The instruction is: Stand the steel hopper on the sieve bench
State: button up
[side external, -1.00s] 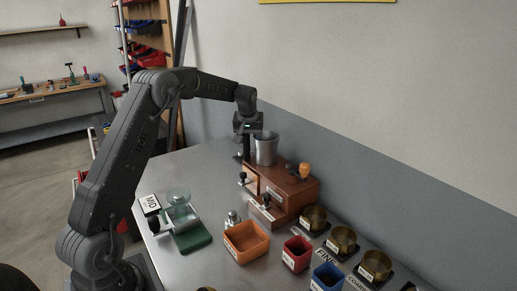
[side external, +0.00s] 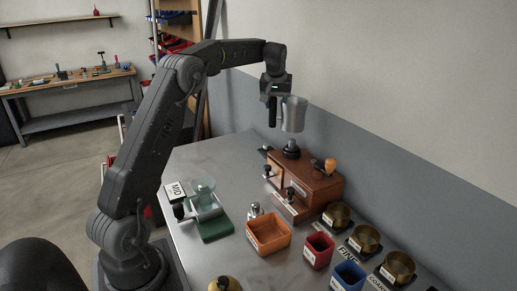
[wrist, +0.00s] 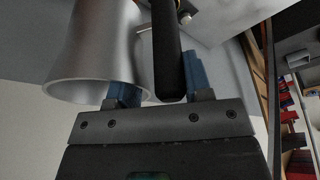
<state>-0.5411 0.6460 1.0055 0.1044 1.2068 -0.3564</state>
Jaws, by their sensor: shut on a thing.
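The steel hopper (side external: 293,114) is a grey metal cup, wide at its top rim. It hangs upright in the air above the wooden machine (side external: 306,180), clear of the dark round seat (side external: 291,150) on its top. My gripper (side external: 272,110) is beside the hopper on its left, shut on its upright black handle. In the wrist view the hopper (wrist: 95,55) fills the upper left, and the black handle (wrist: 167,50) lies between the blue finger pads. Several brass sieve-like cups (side external: 367,238) stand on dark pads at the right; I cannot tell which surface is named the sieve bench.
An orange bin (side external: 268,236), a red bin (side external: 319,250) and a blue bin (side external: 348,277) stand along the front. A green scale (side external: 208,215) stands left of them. The wooden machine has a crank with an orange knob (side external: 330,165). The steel table (side external: 225,160) is clear behind the scale.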

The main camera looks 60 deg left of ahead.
notch_tip(320, 180, up, 5)
jog(key=shift+d+f, duration=0.1)
jog(key=shift+s+d+n, duration=0.25)
jog(key=shift+s+n, duration=0.55)
jog(key=s+d+n+g, duration=0.3)
jog(key=s+d+n, duration=0.1)
jog(key=s+n, duration=0.55)
jog(key=s+d+n+g, duration=0.2)
jog(key=s+d+n, duration=0.2)
jog(key=s+n, duration=0.55)
jog(key=shift+m+h, duration=0.3)
jog(key=shift+m, duration=0.1)
jog(key=shift+s+a+f, duration=0.1)
jog(key=shift+s+f, duration=0.05)
jog(key=shift+f, duration=6.3)
jog(key=shift+s+a+f, duration=0.1)
jog(key=shift+s+f, duration=0.05)
jog(key=shift+f, duration=6.25)
jog(key=shift+f, duration=0.1)
jog(key=o, duration=1.1)
